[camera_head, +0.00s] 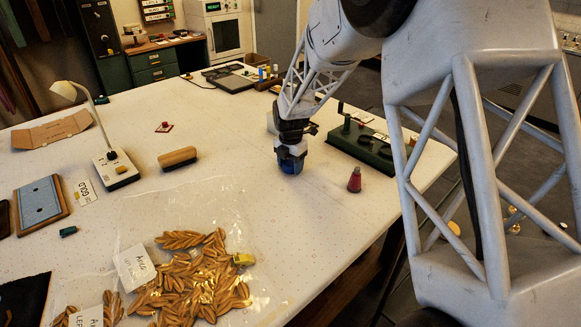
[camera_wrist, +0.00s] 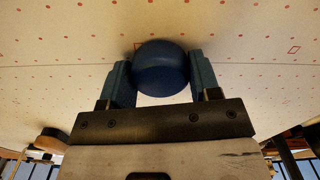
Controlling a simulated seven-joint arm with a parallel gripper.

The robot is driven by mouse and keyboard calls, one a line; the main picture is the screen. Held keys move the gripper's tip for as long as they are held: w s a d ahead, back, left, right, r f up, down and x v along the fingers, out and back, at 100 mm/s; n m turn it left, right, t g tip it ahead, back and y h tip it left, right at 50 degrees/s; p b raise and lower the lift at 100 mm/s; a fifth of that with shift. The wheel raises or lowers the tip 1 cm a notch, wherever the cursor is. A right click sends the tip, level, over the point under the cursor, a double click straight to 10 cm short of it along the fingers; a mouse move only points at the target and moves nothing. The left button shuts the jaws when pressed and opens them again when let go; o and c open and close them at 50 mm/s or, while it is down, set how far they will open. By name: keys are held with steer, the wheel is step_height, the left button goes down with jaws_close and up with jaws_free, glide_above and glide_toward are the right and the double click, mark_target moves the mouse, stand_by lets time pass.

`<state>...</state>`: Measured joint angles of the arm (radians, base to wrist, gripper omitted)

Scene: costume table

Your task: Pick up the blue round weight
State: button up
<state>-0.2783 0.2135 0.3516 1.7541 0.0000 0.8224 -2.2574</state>
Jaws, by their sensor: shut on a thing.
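The blue round weight (camera_wrist: 162,68) is a dark blue rounded piece between the two fingers of my gripper (camera_wrist: 162,82) in the wrist view. The fingers press on it from both sides. In the head view my gripper (camera_head: 291,152) points straight down at the right-middle of the white table (camera_head: 230,125). The weight (camera_head: 291,165) shows there as a blue shape at the fingertips, at or just above the tabletop. I cannot tell whether it touches the table.
A red weight (camera_head: 354,180) stands right of my gripper. A green board with dials (camera_head: 362,141) lies behind it. A wooden brush-like block (camera_head: 177,158) and a small lamp (camera_head: 112,165) are to the left. Golden leaves (camera_head: 190,285) in clear plastic lie in front.

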mark_target(290, 162)
steer(key=shift+c, duration=1.4)
steer(key=shift+r, duration=0.1)
steer(key=shift+r, duration=0.7)
step_height(290, 162, up, 2)
steer(key=shift+r, duration=0.1)
steer(key=s+d, duration=0.1)
steer(key=s, duration=0.4)
steer(key=s+d+r, duration=0.1)
steer(key=s+d, duration=0.1)
steer(key=s, duration=0.3)
steer(key=s+d, duration=0.1)
steer(key=s, duration=0.4)
steer(key=shift+s+d+r, duration=0.15)
steer(key=shift+s, duration=0.05)
